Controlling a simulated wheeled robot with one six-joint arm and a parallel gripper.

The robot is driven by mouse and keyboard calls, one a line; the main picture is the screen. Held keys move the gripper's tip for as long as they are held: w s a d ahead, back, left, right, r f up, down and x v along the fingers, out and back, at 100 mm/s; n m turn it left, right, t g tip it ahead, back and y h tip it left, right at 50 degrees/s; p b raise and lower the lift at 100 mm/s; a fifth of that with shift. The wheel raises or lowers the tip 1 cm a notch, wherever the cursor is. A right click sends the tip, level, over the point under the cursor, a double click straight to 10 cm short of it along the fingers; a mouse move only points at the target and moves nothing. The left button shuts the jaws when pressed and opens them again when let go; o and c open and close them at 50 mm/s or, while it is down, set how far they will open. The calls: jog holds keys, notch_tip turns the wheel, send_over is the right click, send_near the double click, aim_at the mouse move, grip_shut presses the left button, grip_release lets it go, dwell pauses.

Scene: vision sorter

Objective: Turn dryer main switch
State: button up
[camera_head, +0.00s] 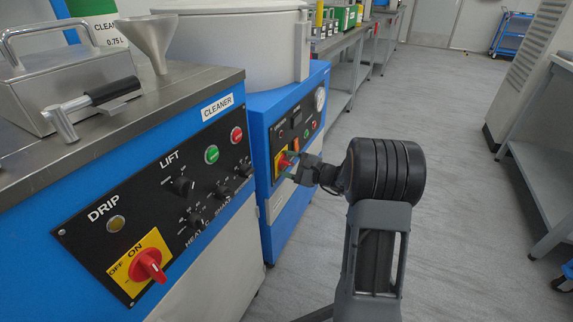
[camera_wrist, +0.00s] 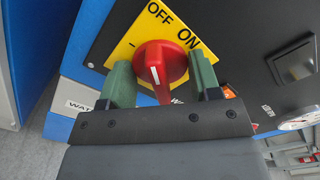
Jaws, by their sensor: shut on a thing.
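The dryer main switch, a red rotary knob (camera_wrist: 172,62) on a yellow plate (camera_wrist: 128,48) marked OFF and ON, is in the middle of the wrist view. Its short white line runs roughly up and down in that picture. My gripper (camera_wrist: 160,76) is shut on the knob, with one green finger on each side. In the head view, my gripper (camera_head: 293,161) reaches the dryer's black panel from the right and partly covers the red knob (camera_head: 284,162). Which label the knob points to cannot be told clearly.
The blue cleaner (camera_head: 120,155) stands at the left with its own red switch (camera_head: 149,265) on a yellow plate. The dryer panel also has a dial gauge (camera_head: 320,98). A grey bench (camera_head: 545,190) stands at the right. The grey floor between is clear.

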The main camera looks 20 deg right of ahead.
jog(key=o, duration=0.9)
jog(key=shift+s, duration=0.1)
jog(key=shift+v, duration=3.95)
jog(key=shift+r, duration=0.1)
